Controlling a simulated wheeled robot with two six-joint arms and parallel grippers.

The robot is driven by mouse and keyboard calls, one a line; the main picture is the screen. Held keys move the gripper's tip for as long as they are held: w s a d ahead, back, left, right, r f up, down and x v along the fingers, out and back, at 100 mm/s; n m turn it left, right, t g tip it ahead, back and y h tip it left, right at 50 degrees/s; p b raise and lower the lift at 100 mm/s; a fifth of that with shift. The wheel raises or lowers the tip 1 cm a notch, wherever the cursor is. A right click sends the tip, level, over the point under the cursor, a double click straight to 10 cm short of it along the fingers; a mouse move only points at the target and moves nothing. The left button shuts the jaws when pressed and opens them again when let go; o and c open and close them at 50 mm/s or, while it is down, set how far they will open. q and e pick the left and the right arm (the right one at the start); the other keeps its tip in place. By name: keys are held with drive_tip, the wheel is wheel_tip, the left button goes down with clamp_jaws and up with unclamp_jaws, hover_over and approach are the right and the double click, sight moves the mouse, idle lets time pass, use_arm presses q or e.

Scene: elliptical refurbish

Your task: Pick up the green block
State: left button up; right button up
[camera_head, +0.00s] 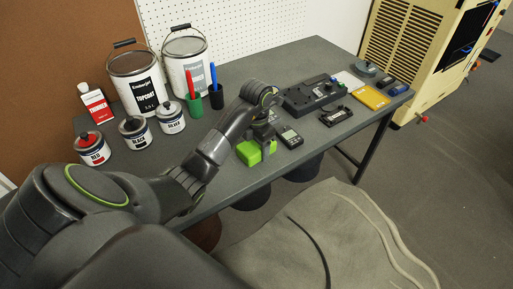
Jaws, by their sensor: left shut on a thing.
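A bright green block (248,153) is on the grey table near its front edge, in the middle of the head view. My left arm reaches in from the left, and my left gripper (262,143) is at the block from above, shut on it. The gripper covers part of the block, and a smaller green patch shows to its right. I cannot tell whether the block touches the table. My right gripper is not in view.
A small dark device (290,137) lies close right of the gripper. A black case (313,95), a black part (337,116) and a yellow item (370,98) are farther right. Paint cans (137,83) and a pen cup (195,105) stand at the left.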

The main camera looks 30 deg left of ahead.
use_arm(q)
drive_tip(key=shift+r, duration=0.1)
wheel_tip(320, 180, up, 10)
drive_tip(key=p, duration=1)
